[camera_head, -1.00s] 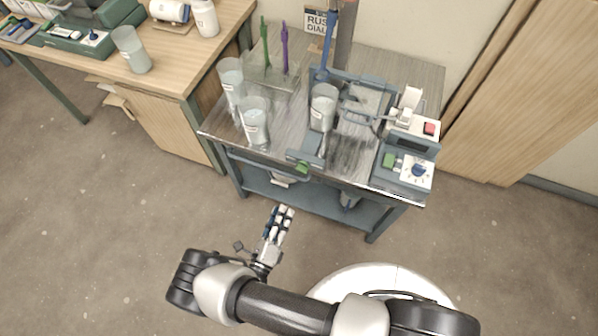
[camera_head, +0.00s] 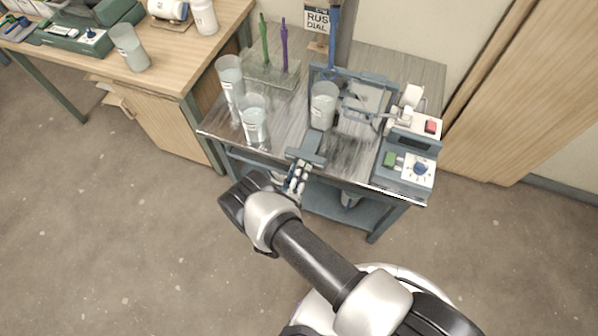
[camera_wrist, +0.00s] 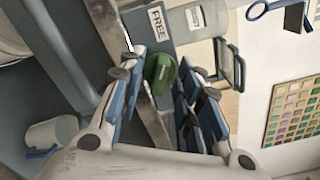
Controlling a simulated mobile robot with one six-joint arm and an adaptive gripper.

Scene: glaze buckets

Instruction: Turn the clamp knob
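The clamp knob is a green grip (camera_wrist: 160,73) on the front of a blue-grey clamp (camera_head: 306,150) at the table's front edge. In the wrist view it sits between the two fingertips of my gripper (camera_wrist: 165,75), with gaps visible on both sides. The fingers are spread, so my gripper is open and holds nothing. In the head view my gripper (camera_head: 297,178) is at the table's front edge, just below the clamp, and hides the knob. Whether a fingertip touches the knob cannot be told.
The metal table (camera_head: 215,132) carries several buckets, one standing behind the clamp (camera_head: 323,108). A control box (camera_head: 405,165) with a green button and blue dial stands at the right. A lower shelf (camera_head: 335,200) lies beneath. The floor in front is clear.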

